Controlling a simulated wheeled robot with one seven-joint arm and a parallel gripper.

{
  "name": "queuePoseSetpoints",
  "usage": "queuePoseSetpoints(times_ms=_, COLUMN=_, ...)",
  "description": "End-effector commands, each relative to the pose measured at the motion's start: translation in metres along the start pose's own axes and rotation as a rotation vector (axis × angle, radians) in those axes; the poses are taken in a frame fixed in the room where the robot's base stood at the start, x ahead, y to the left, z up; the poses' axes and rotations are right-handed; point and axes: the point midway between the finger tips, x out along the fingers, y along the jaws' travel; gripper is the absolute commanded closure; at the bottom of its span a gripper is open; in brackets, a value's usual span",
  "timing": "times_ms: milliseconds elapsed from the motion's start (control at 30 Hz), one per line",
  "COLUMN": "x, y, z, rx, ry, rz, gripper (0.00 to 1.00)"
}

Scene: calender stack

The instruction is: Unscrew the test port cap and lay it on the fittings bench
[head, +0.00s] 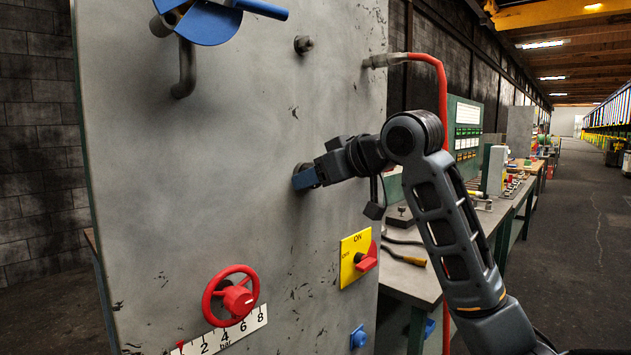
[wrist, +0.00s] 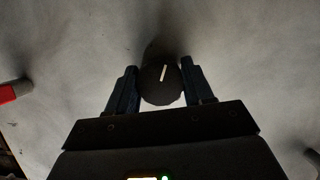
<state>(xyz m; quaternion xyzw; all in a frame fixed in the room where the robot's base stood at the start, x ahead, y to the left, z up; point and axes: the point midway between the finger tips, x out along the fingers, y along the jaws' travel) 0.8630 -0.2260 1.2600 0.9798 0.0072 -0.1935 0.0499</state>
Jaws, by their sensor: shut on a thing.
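The test port cap (wrist: 160,84) is a dark round cap with a pale line on its face, seen in the wrist view against the grey panel. My gripper (wrist: 160,90) has one finger on each side of the cap and is shut on it. In the head view my gripper (head: 305,176) reaches the middle of the grey panel (head: 200,160), and its blue fingers hide most of the cap. The fittings bench is probably the grey-topped bench (head: 415,278) to the right of the panel, behind my arm.
On the panel are a red handwheel (head: 231,296) over a bar scale, a yellow switch plate (head: 356,257) with a red knob, and a blue lever (head: 210,22). A red hose (head: 440,80) hangs at right. Tools lie on the bench; the aisle (head: 590,230) is clear.

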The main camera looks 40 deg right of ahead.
Motion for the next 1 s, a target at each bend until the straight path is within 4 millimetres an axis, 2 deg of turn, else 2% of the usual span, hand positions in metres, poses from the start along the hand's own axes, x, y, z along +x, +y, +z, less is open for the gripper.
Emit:
queuePoseSetpoints(times_ms=367, x=0.0011, y=-0.0006, z=0.0019, rx=-0.022, ry=-0.005, rz=0.007, gripper=0.8)
queuePoseSetpoints(times_ms=700, x=0.0014, y=-0.0007, z=0.0026, rx=-0.176, ry=-0.005, rz=0.072, gripper=0.8)
queuePoseSetpoints(times_ms=1000, x=0.0011, y=-0.0003, z=0.0019, rx=-0.191, ry=-0.006, rz=0.077, gripper=0.8)
